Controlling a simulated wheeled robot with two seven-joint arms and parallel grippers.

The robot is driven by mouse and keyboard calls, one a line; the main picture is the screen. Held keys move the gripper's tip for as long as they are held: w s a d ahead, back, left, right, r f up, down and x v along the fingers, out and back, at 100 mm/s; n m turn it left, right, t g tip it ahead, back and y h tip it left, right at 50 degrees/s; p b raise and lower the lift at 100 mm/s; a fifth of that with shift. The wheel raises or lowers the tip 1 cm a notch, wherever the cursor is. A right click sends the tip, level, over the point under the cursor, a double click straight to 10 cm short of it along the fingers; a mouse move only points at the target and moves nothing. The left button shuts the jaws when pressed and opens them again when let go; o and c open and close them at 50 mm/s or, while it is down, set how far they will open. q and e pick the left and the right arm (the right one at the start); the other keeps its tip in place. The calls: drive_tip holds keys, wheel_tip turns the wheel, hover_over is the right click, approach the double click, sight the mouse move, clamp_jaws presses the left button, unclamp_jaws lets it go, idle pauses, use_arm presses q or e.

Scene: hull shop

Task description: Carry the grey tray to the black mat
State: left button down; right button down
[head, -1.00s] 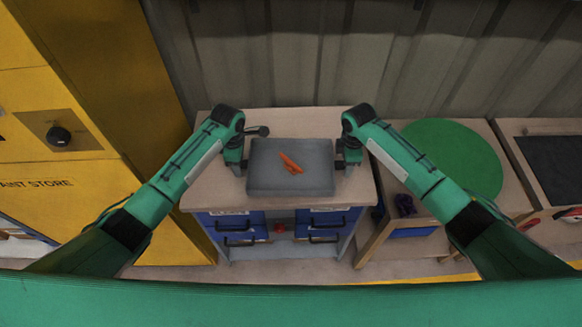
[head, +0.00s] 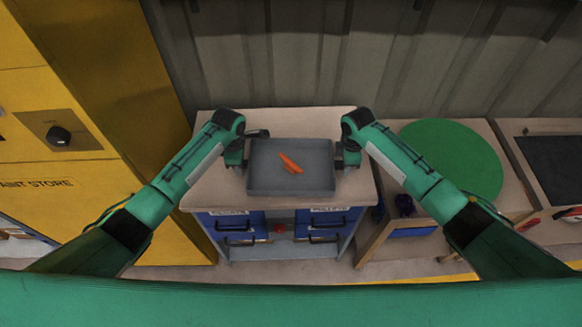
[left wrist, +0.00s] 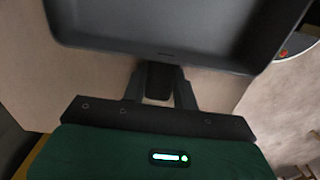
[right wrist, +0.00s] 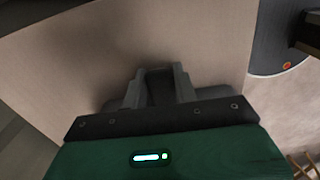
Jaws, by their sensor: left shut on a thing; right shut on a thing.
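The grey tray (head: 262,186) is above the pale top of the blue-drawered cabinet, with an orange piece (head: 290,163) lying in it. I cannot tell whether the tray touches the top. My left gripper (head: 243,161) is shut on the tray's left side; the tray wall (left wrist: 165,55) fills the top of the left wrist view. My right gripper (head: 342,161) is shut at the tray's right side, its fingers (right wrist: 160,85) showing in the right wrist view, where the held edge is unclear. The black mat (head: 555,162) lies on a table at the far right.
A round green mat (head: 452,158) covers much of the table between the cabinet top (head: 215,190) and the black mat's table. A small dark purple object (head: 404,204) is at that table's near edge. A yellow cabinet (head: 70,90) stands left and a ribbed wall (head: 340,65) behind.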

use_arm(q)
drive_tip(key=shift+r, duration=0.2)
use_arm(e)
drive_tip(key=shift+r, duration=0.2)
